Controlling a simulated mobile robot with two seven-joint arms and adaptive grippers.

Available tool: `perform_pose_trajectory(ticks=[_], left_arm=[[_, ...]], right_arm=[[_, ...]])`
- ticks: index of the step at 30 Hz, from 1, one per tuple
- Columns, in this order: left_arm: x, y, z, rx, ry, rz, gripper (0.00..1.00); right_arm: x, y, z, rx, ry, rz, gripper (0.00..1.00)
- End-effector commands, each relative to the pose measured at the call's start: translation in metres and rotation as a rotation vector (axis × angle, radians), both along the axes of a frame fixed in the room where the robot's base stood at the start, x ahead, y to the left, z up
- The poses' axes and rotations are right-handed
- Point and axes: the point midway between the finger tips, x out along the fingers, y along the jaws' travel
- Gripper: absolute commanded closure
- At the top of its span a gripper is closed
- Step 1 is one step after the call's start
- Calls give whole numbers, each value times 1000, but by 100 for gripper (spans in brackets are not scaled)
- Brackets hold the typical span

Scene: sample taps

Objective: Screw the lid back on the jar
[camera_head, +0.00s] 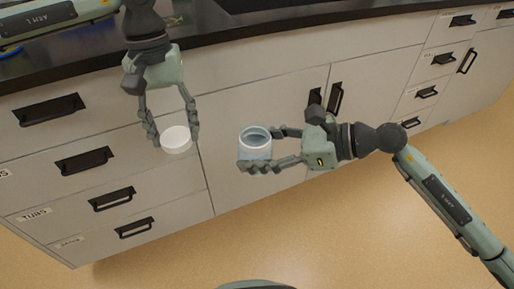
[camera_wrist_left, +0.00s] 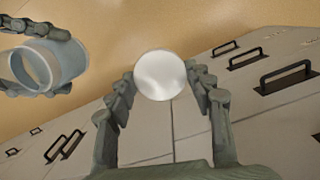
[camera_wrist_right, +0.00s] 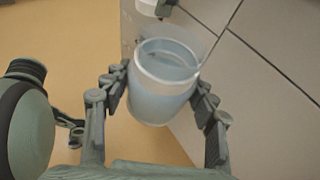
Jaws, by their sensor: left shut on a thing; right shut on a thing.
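The white round lid (camera_head: 176,139) is held between the fingers of my left gripper (camera_head: 172,134), which is shut on it. The lid also shows in the left wrist view (camera_wrist_left: 160,75) as a white disc between the fingertips. The open, pale blue see-through jar (camera_head: 255,145) is held by my right gripper (camera_head: 258,149), shut around its sides. The jar's mouth faces up towards the head camera, and it looks empty in the right wrist view (camera_wrist_right: 163,85). The lid and the jar are apart, with the lid to the left of the jar in the head view.
A dark counter top (camera_head: 225,30) runs along the back above white drawers and cupboard doors. Black handles (camera_head: 85,160) stick out from the fronts behind both grippers. The tan floor (camera_head: 330,235) in front is clear.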

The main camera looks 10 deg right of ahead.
Motion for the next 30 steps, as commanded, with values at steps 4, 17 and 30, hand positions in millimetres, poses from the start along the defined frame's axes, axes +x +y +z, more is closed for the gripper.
perform_pose_trajectory(ticks=[4,17,30], left_arm=[[0,-52,36,-3,-4,46,58],[-28,-145,99,20,7,157,58],[-31,-151,103,23,8,166,58]], right_arm=[[0,0,1,1,-2,-1,94],[0,0,1,1,-2,-1,94],[0,0,1,1,-2,-1,94]])
